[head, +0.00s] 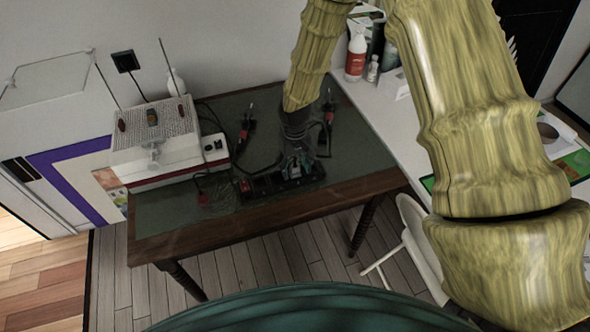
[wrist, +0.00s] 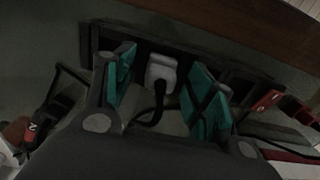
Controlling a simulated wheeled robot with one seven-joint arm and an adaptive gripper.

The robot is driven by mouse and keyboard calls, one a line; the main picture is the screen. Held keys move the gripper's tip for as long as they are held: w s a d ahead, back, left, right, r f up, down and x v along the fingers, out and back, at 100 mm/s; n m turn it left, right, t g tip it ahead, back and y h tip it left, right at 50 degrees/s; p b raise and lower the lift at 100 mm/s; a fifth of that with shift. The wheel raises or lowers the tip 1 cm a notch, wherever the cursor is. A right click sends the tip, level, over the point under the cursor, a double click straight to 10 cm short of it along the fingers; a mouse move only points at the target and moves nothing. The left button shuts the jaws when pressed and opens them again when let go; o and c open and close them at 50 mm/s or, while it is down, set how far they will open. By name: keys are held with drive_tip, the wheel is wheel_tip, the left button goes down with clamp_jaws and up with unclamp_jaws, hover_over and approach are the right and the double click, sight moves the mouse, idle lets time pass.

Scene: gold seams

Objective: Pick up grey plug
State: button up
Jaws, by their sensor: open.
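The grey plug (wrist: 160,72) sits in a black power strip (wrist: 205,70) in the wrist view, with a dark cord running down from it. My gripper (wrist: 162,85) has its teal-padded fingers apart, one on each side of the plug. The plug lies between them, and I cannot tell whether either finger touches it. In the head view my gripper (head: 291,166) is low over the power strip (head: 262,185) near the table's front edge. There the plug is hidden or too small to make out.
The dark table (head: 175,208) also holds a white device (head: 160,150) at left and red-and-black tools (head: 246,126) behind. A red plug (wrist: 264,102) is at the strip's right end. A white chair (head: 410,235) stands at the front right.

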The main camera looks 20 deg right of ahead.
sight(295, 167)
drive_tip(key=shift+f, duration=0.1)
drive_tip(key=c, duration=1.1)
drive_tip(key=shift+r+b, duration=0.5)
drive_tip(key=shift+r, duration=0.45)
drive_tip(key=shift+s+a+r+b, duration=0.2)
drive_tip(key=shift+r+b, duration=0.25)
drive_tip(key=shift+r, duration=0.3)
drive_tip(key=s+a+r+b, duration=0.1)
drive_tip(key=s+a+b, duration=0.15)
drive_tip(key=s, duration=0.45)
drive_tip(key=s+a+r+b, duration=0.1)
drive_tip(key=s+a, duration=0.3)
drive_tip(key=s, duration=0.3)
drive_tip(key=shift+a+r+p, duration=0.1)
drive_tip(key=shift+r+p, duration=2.2)
drive_tip(key=shift+p, duration=0.05)
